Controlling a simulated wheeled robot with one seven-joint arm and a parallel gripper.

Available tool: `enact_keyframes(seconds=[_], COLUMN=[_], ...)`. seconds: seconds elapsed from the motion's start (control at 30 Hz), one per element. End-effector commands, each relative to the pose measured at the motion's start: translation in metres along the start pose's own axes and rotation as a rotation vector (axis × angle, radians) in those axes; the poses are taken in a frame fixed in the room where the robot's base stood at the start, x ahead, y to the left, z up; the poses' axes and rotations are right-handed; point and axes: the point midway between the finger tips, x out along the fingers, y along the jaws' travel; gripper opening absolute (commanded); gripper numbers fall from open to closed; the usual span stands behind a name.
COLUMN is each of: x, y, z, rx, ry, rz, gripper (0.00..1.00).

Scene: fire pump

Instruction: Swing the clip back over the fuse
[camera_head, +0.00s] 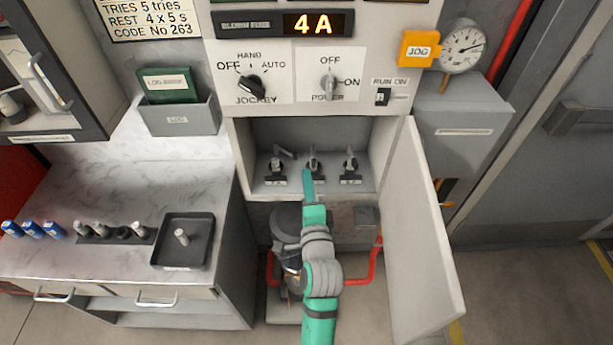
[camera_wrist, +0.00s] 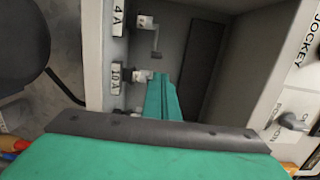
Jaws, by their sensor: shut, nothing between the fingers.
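Three fuse holders stand in a row on the floor of the open compartment. The left holder (camera_head: 277,166), marked 4 A in the wrist view (camera_wrist: 145,22), has a thin grey clip (camera_head: 286,153) sticking out to its right, which also shows in the wrist view (camera_wrist: 156,43).
The compartment door (camera_head: 425,230) hangs open to the right, and the compartment walls hem in my arm on both sides. A black tray (camera_head: 182,241) with a small cylinder lies on the left counter near several fuses. The panel above reads 4 A (camera_head: 312,23).

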Motion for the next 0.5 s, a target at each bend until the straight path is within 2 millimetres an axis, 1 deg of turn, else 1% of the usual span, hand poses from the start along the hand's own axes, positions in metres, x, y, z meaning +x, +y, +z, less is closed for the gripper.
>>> enact_keyframes(seconds=[0.1, 0.3, 0.5], x=[0.021, 0.053, 0.074], y=[-0.001, -0.001, 0.000], z=[0.001, 0.000, 0.000], rx=[0.000, -0.001, 0.000], ry=[-0.002, -0.001, -0.001], rz=[-0.002, -0.001, -0.001], gripper=[0.00, 0.00, 0.00])
